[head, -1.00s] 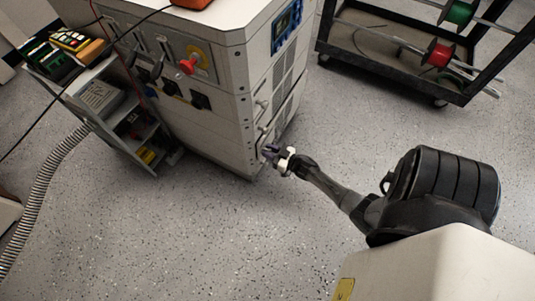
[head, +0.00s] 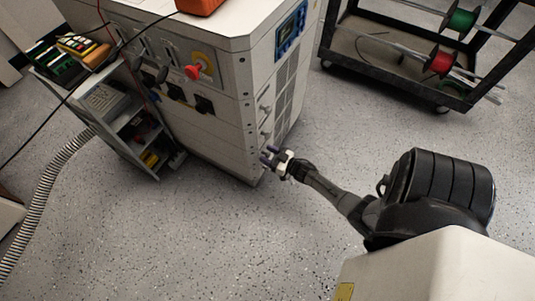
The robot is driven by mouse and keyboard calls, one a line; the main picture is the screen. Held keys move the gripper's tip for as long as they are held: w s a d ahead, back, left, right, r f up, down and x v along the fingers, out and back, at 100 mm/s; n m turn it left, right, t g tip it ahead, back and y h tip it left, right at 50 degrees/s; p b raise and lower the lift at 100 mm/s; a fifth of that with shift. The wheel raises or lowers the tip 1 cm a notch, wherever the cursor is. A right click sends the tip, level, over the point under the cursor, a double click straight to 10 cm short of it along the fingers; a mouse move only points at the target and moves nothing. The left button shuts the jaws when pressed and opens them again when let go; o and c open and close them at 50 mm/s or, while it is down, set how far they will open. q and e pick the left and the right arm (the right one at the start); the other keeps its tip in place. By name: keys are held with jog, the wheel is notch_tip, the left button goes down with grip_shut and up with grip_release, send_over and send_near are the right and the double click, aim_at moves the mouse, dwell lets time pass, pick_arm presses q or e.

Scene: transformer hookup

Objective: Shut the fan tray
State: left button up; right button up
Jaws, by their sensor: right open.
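The white cabinet (head: 215,125) stands at upper centre. Its right side face carries a blue display panel (head: 290,28), dark vent grilles (head: 285,95) and small handles on low panels (head: 265,112). The fan tray cannot be told apart for certain from these panels; its front is seen at a steep angle. My right gripper (head: 268,155) is open and empty, by the cabinet's lower right corner, with its fingers pointing left toward the low panels. Whether it touches the cabinet cannot be told. My left gripper is not in view.
A grey shelf cart (head: 108,108) with tools stands left of the cabinet, with a corrugated hose (head: 50,185) beside it. A black rack with a red spool (head: 440,60) and a green spool (head: 461,20) stands at upper right. The speckled floor (head: 200,235) in front is clear.

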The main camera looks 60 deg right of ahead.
jog(key=s+p, duration=0.4)
jog(key=s, duration=0.9)
jog(key=shift+s+a+p, duration=0.3)
jog(key=shift+p, duration=0.1)
